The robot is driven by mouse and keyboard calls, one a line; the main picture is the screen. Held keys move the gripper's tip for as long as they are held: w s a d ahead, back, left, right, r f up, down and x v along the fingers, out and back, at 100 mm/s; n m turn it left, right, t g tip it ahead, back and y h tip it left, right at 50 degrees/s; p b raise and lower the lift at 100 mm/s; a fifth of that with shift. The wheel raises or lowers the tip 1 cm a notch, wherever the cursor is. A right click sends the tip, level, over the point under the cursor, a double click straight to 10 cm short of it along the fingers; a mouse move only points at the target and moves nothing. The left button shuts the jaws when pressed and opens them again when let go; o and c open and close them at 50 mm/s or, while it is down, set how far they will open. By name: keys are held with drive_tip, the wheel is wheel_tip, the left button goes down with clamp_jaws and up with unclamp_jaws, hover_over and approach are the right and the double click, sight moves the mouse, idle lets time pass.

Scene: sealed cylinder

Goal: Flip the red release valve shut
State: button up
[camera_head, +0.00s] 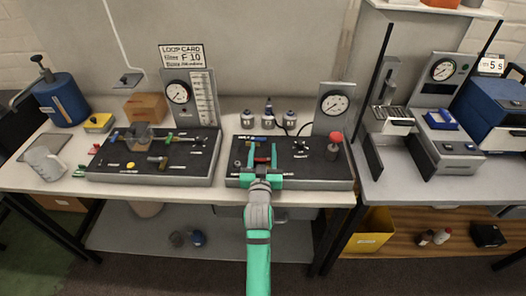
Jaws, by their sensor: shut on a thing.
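My gripper (262,164) reaches over the dark-topped panel (310,184) in the middle of the bench, its green fingers on either side of a small red part. This red part (262,160), which looks like the red release valve, sits low between the fingers, and my gripper is shut on it. The fingers hide much of it, so I cannot tell its exact angle. A round gauge (336,104) stands upright at the back of this panel. A red knob (336,137) stands on the panel's right side, apart from my gripper.
A second panel (105,176) with fittings, a gauge and a beaker stands to the left. Several small bottles (268,120) stand behind the middle panel. A black cross-shaped handle (301,147) lies close right of my gripper. Grey instruments (445,150) stand on the right bench.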

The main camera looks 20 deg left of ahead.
drive_tip(key=o, duration=1)
drive_tip(key=shift+o, duration=0.2)
drive_tip(key=v, duration=1)
drive_tip(key=shift+s+d, duration=0.15)
drive_tip(key=shift+s, duration=0.2)
